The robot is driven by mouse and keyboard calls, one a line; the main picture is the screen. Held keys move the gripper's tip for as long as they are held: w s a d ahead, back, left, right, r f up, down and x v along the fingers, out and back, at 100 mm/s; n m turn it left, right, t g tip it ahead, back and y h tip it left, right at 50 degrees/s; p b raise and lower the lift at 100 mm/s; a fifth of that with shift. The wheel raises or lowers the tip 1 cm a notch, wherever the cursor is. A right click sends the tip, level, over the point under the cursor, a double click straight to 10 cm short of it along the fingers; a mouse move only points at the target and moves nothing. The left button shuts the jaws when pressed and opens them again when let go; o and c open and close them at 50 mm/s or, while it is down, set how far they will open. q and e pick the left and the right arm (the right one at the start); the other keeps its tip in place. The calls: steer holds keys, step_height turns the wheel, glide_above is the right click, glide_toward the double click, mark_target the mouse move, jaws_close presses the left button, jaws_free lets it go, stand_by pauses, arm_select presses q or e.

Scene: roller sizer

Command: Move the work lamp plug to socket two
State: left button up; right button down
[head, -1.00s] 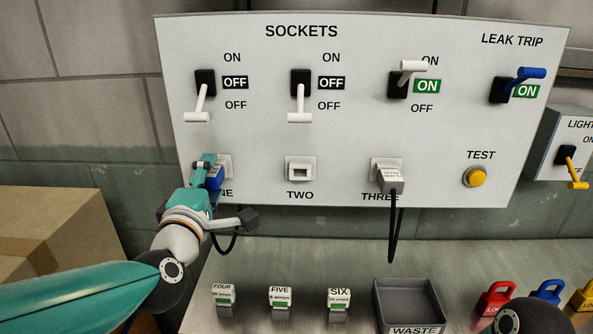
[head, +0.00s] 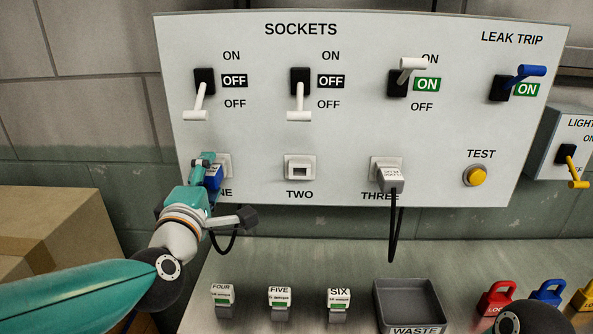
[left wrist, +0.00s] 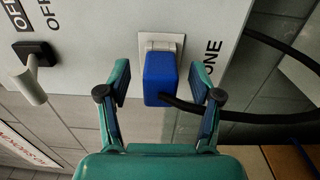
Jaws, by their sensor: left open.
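A blue plug (head: 213,178) sits in socket one at the panel's lower left, its black cable hanging below; the left wrist view shows the plug (left wrist: 160,78) in the white socket plate. My left gripper (head: 203,172) is at this plug; in the left wrist view its open fingers (left wrist: 163,95) stand on either side of the plug, with gaps. Socket two (head: 300,170) is empty. Switches one (head: 201,95) and two (head: 300,95) are down with OFF showing. Any label naming the blue plug's appliance cannot be read. My right gripper is not in view.
A grey-white plug (head: 391,179) is in socket three, its switch (head: 405,77) up at ON. The blue leak trip lever (head: 520,82) shows ON. Below are several labelled blocks (head: 280,303), a waste tray (head: 410,329) and padlocks. A cardboard box (head: 50,230) stands left.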

mark_target(206, 183)
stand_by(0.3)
arm_select(q)
jaws_close()
steer(key=shift+s, duration=0.1)
stand_by(0.4)
steer(key=shift+s+a+b, duration=0.1)
steer(key=shift+s+b, duration=0.3)
steer(key=shift+s, duration=2.5)
steer(key=shift+f, duration=0.1)
